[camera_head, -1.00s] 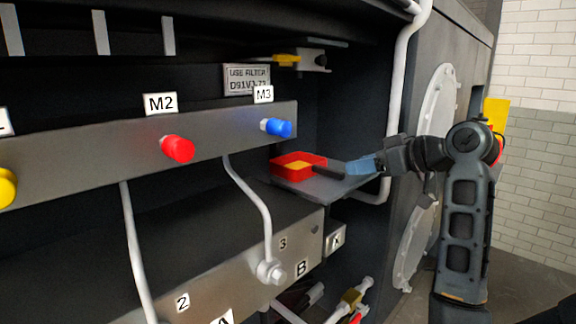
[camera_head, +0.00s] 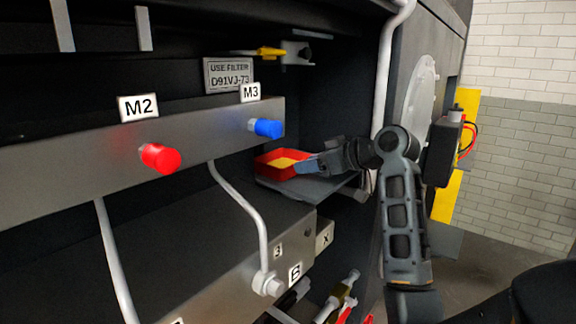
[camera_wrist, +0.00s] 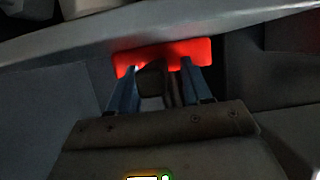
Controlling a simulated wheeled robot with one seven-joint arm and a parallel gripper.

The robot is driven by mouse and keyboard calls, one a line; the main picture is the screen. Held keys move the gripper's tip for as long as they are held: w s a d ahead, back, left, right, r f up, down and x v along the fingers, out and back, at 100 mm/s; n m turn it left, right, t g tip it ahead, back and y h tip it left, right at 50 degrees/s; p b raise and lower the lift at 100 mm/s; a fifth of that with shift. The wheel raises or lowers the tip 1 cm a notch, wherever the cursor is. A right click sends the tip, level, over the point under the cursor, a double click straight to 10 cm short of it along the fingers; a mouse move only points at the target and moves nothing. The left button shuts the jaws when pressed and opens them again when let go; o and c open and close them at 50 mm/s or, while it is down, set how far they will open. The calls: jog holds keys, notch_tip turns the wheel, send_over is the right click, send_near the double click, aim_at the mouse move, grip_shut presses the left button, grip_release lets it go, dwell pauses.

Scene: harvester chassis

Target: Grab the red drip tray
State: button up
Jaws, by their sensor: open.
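The red drip tray (camera_head: 266,165) has a yellow inside and sits on a dark grey shelf (camera_head: 318,187) in a recess of the chassis. My gripper (camera_head: 304,166) is at the tray's right side, reaching in from the right. In the wrist view, the tray's red wall (camera_wrist: 165,52) spans the space just ahead of my two blue fingers (camera_wrist: 158,72). The fingers are apart, with a dark piece between them that looks like the tray's handle (camera_wrist: 153,80). I cannot tell whether the fingertips touch the tray.
A metal bar with a red M2 knob (camera_head: 160,157) and a blue M3 knob (camera_head: 267,128) runs left of the tray. A yellow-handled valve (camera_head: 270,53) is above. A white pipe (camera_head: 384,70) runs down at the right. A hose (camera_head: 245,205) hangs below the bar.

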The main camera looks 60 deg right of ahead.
jog(key=shift+w, duration=0.1)
grip_shut()
dwell(0.4)
